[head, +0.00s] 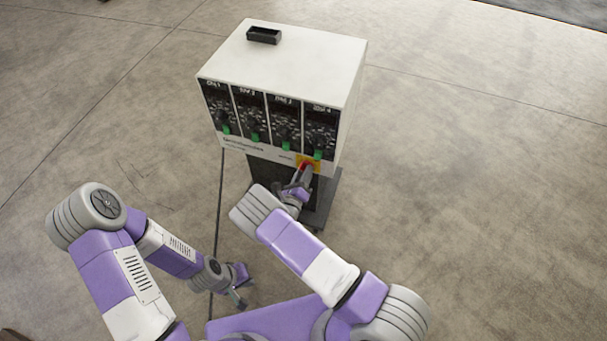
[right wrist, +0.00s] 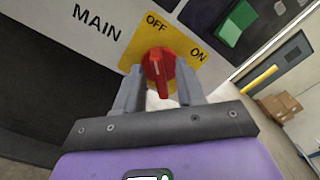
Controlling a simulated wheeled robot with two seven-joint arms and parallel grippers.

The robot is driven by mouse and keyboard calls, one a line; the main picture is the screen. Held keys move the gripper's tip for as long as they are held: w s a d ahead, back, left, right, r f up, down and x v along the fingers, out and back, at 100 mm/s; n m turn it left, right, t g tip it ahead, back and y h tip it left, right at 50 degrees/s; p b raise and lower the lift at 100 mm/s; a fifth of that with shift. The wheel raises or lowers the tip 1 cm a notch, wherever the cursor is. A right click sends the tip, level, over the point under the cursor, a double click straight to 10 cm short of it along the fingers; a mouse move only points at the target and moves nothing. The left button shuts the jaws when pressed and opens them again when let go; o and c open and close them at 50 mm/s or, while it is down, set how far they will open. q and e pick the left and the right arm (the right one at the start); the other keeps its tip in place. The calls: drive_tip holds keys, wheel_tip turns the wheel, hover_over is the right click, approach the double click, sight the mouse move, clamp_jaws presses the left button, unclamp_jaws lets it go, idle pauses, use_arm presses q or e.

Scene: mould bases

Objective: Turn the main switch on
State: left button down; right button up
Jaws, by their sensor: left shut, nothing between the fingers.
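The main switch is a red knob (right wrist: 161,72) on a yellow plate (right wrist: 140,45) marked OFF and ON, beside the word MAIN. Its raised ridge points toward OFF. In the head view the yellow plate (head: 316,162) is at the lower right of the cabinet front, with the knob partly hidden by my arm. My right gripper (right wrist: 160,80) has its fingers on both sides of the knob, apart from the ridge as far as I can see. In the head view my right gripper (head: 305,175) is just in front of the plate. My left gripper (head: 239,299) is shut and empty, low and away from the cabinet.
The white cabinet (head: 285,60) has several black dial panels with green switches, one green switch (right wrist: 232,25) close to the yellow plate. A small black tray (head: 264,35) is on top. Open floor surrounds the cabinet; boxes (right wrist: 280,105) stand far off.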

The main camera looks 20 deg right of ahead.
clamp_jaws()
drive_tip(key=shift+s+d+f+m+p, duration=0.1)
drive_tip(key=shift+m+p, duration=0.55)
drive_tip(key=shift+m, duration=3.75)
drive_tip(key=shift+s+m+p, duration=0.1)
drive_tip(key=shift+m+p, duration=0.55)
drive_tip(key=shift+m, duration=3.75)
unclamp_jaws()
